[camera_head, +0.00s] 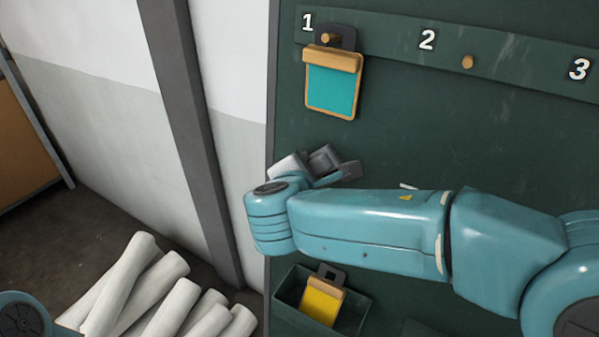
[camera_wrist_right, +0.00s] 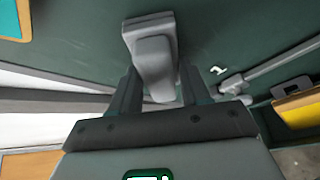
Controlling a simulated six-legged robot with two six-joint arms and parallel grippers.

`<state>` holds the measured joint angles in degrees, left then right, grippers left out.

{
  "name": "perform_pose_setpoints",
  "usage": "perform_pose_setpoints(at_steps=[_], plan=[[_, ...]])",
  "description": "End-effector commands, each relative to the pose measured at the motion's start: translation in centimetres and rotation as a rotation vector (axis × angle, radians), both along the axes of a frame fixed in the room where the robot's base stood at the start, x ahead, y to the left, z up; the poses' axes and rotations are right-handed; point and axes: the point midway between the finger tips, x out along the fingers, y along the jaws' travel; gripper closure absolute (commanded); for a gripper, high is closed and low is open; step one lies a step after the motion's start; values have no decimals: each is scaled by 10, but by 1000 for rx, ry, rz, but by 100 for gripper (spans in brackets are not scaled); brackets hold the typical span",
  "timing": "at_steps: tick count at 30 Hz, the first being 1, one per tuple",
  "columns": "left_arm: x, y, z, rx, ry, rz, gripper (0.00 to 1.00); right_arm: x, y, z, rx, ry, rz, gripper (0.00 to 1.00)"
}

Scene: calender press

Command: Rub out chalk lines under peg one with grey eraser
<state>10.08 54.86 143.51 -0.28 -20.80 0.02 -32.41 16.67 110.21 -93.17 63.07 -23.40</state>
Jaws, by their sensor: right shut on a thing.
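My right gripper (camera_head: 324,161) is in front of the dark green board, below the clipboard at number 1. In the right wrist view its two fingers (camera_wrist_right: 158,78) are shut on the grey eraser (camera_wrist_right: 154,48). The eraser shows as a grey block in the head view (camera_head: 348,171), at or close to the board; contact cannot be told. Peg one (camera_head: 327,38) carries a clipboard with a teal sheet (camera_head: 332,90). No clear chalk lines show under it; my right arm hides part of the board. My left gripper is not in view.
An open green bin (camera_head: 290,290) below holds a yellow clipboard (camera_head: 322,302). Peg two (camera_head: 467,62) is empty. White rolls (camera_head: 150,290) lie at lower left, beside a dark post (camera_head: 195,130).

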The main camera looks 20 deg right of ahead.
Motion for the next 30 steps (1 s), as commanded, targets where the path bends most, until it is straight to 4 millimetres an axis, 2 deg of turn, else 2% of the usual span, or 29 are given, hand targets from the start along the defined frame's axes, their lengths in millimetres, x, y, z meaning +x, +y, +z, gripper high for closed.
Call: perform_pose_setpoints(at_steps=[9,30], plan=[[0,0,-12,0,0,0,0,-16,-18,-2,2,-1,-1,78],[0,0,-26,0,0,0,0,-48,-47,0,0,0,0,78]])
